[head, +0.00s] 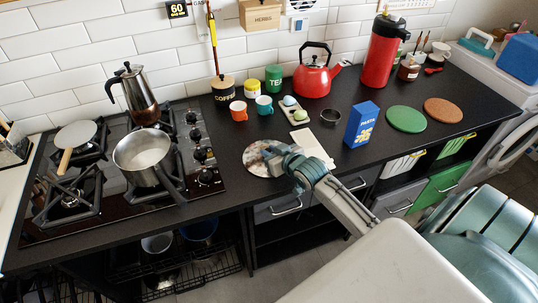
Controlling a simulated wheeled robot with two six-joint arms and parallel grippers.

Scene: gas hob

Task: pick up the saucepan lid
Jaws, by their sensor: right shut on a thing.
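The saucepan lid (259,164) appears to be the round, mottled, shiny disc near the front edge of the black worktop, right of the hob. My right gripper (277,157) reaches over its right side from the front and is shut on it. The fingers and the lid's grip are hard to make out. I cannot tell whether the lid is resting on the worktop or just above it. The steel saucepan (141,153) stands uncovered on a front burner of the hob. My left gripper is not in view.
A white card (313,148) lies right behind my right gripper, with a blue pasta box (361,124) to the right. Orange (239,111) and teal (264,107) cups stand behind the lid. Hob knobs (203,155) are to the left. Green (407,119) and brown (443,110) discs lie farther right.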

